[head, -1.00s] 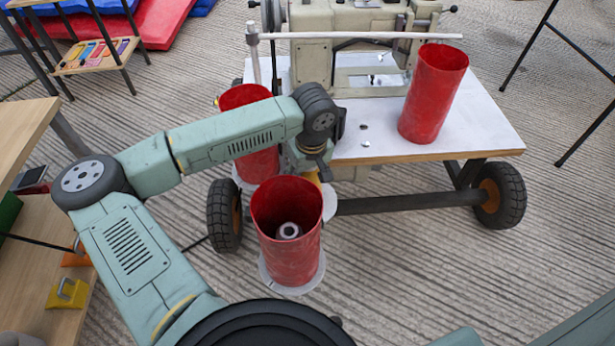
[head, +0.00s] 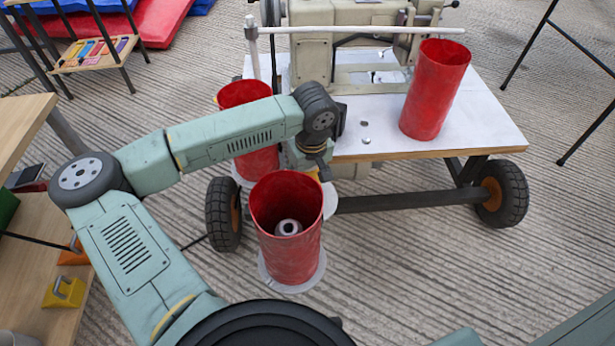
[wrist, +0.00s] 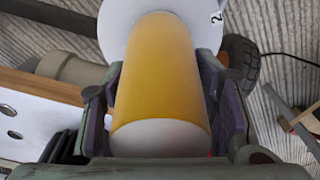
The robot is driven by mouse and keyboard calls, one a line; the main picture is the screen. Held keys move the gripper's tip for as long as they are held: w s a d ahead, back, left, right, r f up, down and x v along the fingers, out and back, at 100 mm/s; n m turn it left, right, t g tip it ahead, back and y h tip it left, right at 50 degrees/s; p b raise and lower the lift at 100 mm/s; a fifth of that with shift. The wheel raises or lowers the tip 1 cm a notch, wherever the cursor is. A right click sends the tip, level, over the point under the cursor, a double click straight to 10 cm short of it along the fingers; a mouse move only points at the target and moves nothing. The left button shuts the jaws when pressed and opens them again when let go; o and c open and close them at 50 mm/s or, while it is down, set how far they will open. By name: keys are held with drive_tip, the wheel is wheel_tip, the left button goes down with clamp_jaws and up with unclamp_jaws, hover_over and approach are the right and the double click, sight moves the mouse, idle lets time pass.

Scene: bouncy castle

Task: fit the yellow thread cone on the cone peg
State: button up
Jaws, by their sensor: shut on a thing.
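The yellow thread cone (wrist: 158,75) fills the middle of the wrist view, its white end (wrist: 160,138) toward the camera. My gripper (wrist: 162,85) is shut on it, one finger on each side. Beyond the cone is a white disc (wrist: 118,18) marked 2; the cone covers its middle, so I cannot tell whether a peg is there or whether they touch. In the head view, the disc's edge (head: 330,200) shows behind the front red tube (head: 290,255), which hides most of my gripper and the cone. A grey, round-topped post (head: 288,227) stands inside this tube.
Another red tube (head: 245,95) stands behind my arm, and a third (head: 434,90) on the white-topped table (head: 480,125) with the sewing machine (head: 345,40). A pale rod (head: 350,31) crosses above the table. A wheel (head: 223,215) is close to the disc. Wooden shelves (head: 30,285) are at left.

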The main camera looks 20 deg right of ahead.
drive_tip(key=o, duration=1.4)
drive_tip(key=shift+o, duration=0.2)
drive_tip(key=r, duration=0.4)
drive_tip(key=s+r, duration=0.1)
drive_tip(key=r, duration=0.7)
drive_tip(key=shift+s, duration=0.2)
